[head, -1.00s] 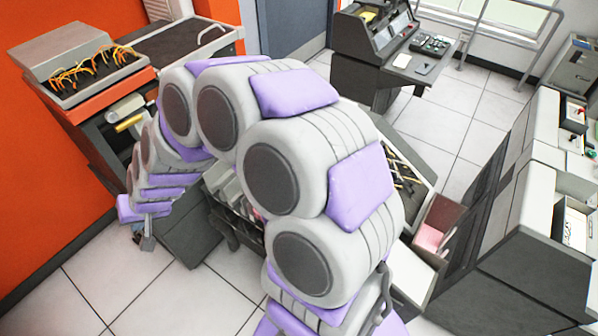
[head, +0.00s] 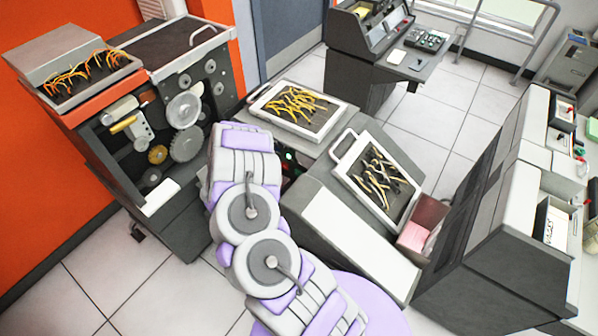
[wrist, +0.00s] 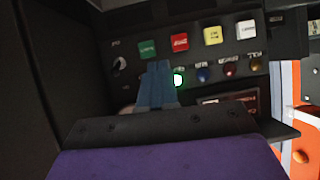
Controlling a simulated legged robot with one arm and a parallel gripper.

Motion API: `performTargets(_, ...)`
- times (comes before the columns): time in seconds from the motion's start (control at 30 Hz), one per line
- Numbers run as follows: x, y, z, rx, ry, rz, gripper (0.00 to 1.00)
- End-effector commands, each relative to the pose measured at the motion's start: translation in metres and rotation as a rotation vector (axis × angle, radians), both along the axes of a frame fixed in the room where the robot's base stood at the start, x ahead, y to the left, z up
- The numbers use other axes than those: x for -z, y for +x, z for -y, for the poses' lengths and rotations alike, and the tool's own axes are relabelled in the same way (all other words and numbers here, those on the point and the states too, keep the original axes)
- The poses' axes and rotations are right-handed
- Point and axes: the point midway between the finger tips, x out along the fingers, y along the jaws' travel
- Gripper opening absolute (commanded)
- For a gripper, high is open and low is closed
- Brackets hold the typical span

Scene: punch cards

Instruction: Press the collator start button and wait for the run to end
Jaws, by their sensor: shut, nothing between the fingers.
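The collator (head: 345,215) stands in the middle of the head view with plugboards of yellow and dark wires on top. Its control panel (wrist: 130,70) fills the upper wrist view. A green button (wrist: 147,49), a red button (wrist: 179,42), a yellow button (wrist: 212,35) and a white button (wrist: 246,29) sit in a row; their labels are too small to read. A green lamp (wrist: 178,79) is lit below them. My gripper (wrist: 157,68) is shut and empty, its blue fingertips just below the green button in the picture. I cannot tell whether they touch the panel. My arm hides the gripper in the head view.
An open-sided machine with gears (head: 185,110) stands left by the orange wall. Grey cabinets (head: 500,200) stand at the right, near a pink card stack (head: 413,236). A desk console (head: 365,50) is at the back. Tiled floor (head: 440,110) lies clear between.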

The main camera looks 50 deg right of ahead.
Motion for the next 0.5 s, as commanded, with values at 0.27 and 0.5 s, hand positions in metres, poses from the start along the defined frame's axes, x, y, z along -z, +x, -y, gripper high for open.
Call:
performTargets(0.27, 0.003, -0.020, 0.017, 0.044, -0.068, -0.038, 0.00)
performTargets(0.5, 0.018, -0.017, 0.048, 0.042, -0.060, -0.038, 0.00)
